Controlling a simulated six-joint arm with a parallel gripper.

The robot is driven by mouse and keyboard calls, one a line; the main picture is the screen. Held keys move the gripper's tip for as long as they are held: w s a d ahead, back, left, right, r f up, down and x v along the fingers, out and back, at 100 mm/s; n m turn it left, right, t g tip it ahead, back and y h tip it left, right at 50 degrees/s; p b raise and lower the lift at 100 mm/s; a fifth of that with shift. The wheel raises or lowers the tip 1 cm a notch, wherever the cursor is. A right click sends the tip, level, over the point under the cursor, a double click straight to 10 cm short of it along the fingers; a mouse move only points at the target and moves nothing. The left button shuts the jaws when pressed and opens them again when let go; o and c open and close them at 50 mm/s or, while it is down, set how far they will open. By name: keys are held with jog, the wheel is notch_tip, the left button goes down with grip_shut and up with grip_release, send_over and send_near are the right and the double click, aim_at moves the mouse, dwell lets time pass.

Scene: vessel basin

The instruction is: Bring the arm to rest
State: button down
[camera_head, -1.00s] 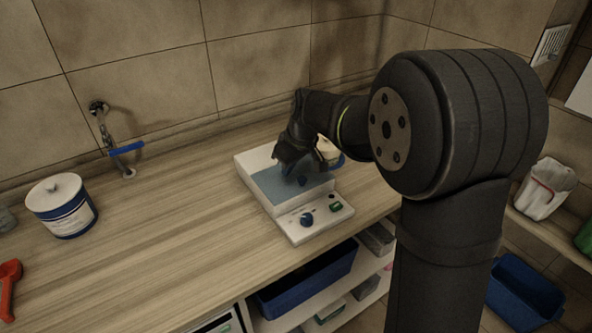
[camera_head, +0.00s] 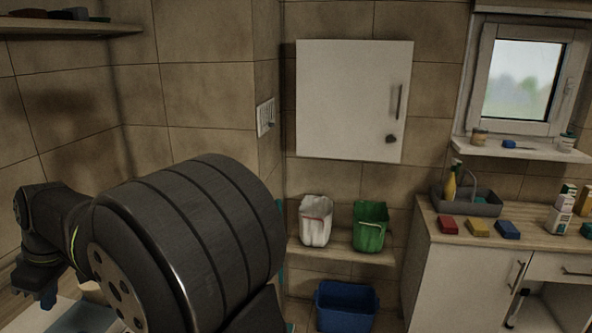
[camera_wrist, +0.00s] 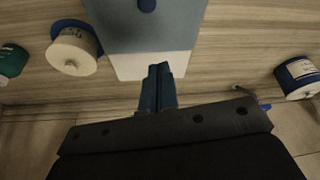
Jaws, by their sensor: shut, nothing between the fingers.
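My gripper (camera_wrist: 158,88) is shut and empty in the wrist view, its blue fingers together. It hangs over the near end of a white device (camera_wrist: 150,64) with a blue-grey top and a dark blue knob (camera_wrist: 147,5). Whether the fingertips touch the device cannot be told. In the head view my gripper (camera_head: 47,298) is at the lower left, pointing down above the device (camera_head: 80,316), which is mostly cut off by the frame and hidden by my arm.
In the wrist view, a white-and-blue container (camera_wrist: 74,50) and a green-capped one (camera_wrist: 12,60) stand left, a labelled tub (camera_wrist: 298,78) right. The head view shows a wall cabinet (camera_head: 352,100), a white bin (camera_head: 316,222), a green bin (camera_head: 370,226), a blue crate (camera_head: 345,306) and a counter (camera_head: 450,232).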

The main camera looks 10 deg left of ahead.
jog(key=x, duration=0.9)
jog(key=shift+f, duration=0.15)
jog(key=shift+w+d+f, duration=0.15)
jog(key=shift+d+f, duration=0.05)
jog(key=shift+d, duration=0.35)
jog(key=shift+w+d+f, duration=0.15)
jog(key=shift+d, duration=0.35)
jog(key=shift+w+d, duration=0.2)
jog(key=shift+d, duration=0.55)
jog(key=c, duration=2.2)
grip_release()
jog(key=shift+f, duration=0.1)
